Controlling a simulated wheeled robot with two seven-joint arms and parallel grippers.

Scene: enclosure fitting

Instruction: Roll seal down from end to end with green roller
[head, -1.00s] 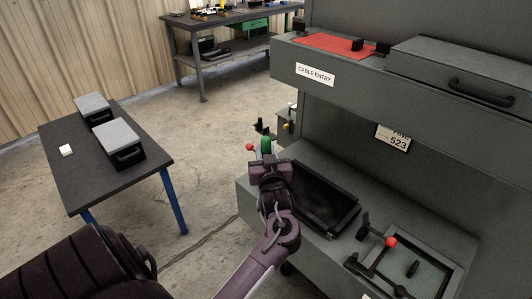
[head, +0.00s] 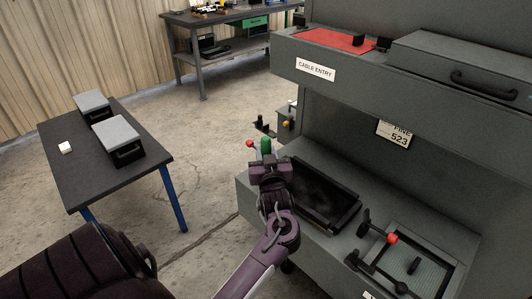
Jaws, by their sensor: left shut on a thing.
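My left gripper (head: 268,168) is at the left end of the grey enclosure's lower ledge, seen from behind. It is shut on the green roller (head: 266,145), whose green part shows just above the fingers. The rest of the roller is hidden by the gripper. A dark rectangular panel with a raised black rim (head: 325,193) lies on the ledge just right of the gripper. I cannot make out the seal itself, or whether the roller touches anything. My right gripper is not in view.
A red-knobbed clamp (head: 391,238) stands by a framed mesh panel (head: 413,266) on the ledge at right. Another red knob (head: 250,143) shows left of the roller. A shelf labelled CABLE ENTRY (head: 315,69) overhangs the ledge. A dark table (head: 75,180) stands left, with open floor between.

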